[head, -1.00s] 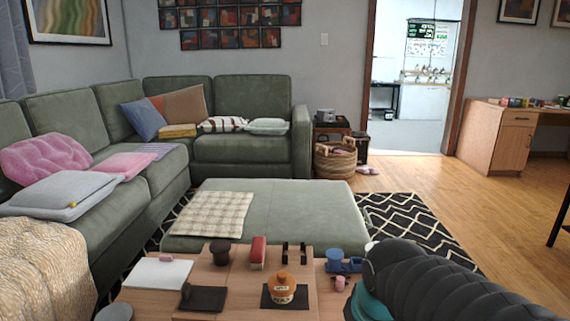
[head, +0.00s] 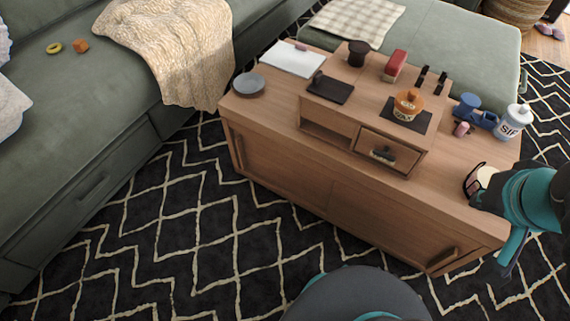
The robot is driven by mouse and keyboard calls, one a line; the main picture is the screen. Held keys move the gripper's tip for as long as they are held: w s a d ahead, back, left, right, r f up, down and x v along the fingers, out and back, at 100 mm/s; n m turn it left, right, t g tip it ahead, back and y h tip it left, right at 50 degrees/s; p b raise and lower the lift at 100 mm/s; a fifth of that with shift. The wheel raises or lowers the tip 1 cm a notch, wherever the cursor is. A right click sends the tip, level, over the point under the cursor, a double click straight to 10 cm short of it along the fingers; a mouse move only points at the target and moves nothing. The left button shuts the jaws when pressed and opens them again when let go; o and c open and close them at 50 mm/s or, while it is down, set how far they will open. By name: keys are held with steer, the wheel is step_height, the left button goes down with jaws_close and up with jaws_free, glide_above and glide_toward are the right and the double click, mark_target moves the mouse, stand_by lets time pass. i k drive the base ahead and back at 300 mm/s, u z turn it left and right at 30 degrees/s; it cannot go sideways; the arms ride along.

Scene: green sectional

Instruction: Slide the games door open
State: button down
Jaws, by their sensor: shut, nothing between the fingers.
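The low wooden cabinet (head: 290,190) stands on the rug with its front towards me. No label shows which is the games door. My gripper (head: 508,262) hangs at the right edge, beside the cabinet's right end and apart from the right handle. It looks shut and empty, partly hidden by my arm.
A small drawer unit (head: 340,132) sits on the cabinet top with a wax jar (head: 408,105). A white bottle (head: 514,122), a blue object (head: 468,105) and a grey disc (head: 249,84) stand nearby. The green sofa (head: 60,150) is left. Patterned rug (head: 200,230) lies clear in front.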

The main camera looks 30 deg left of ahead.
mark_target(312, 185)
steer(key=u, duration=1.8)
steer(key=i, duration=0.15)
steer(key=z, duration=0.4)
steer(key=k, duration=0.5)
steer(key=u, duration=0.5)
steer(key=i, duration=0.65)
steer(key=z, duration=0.25)
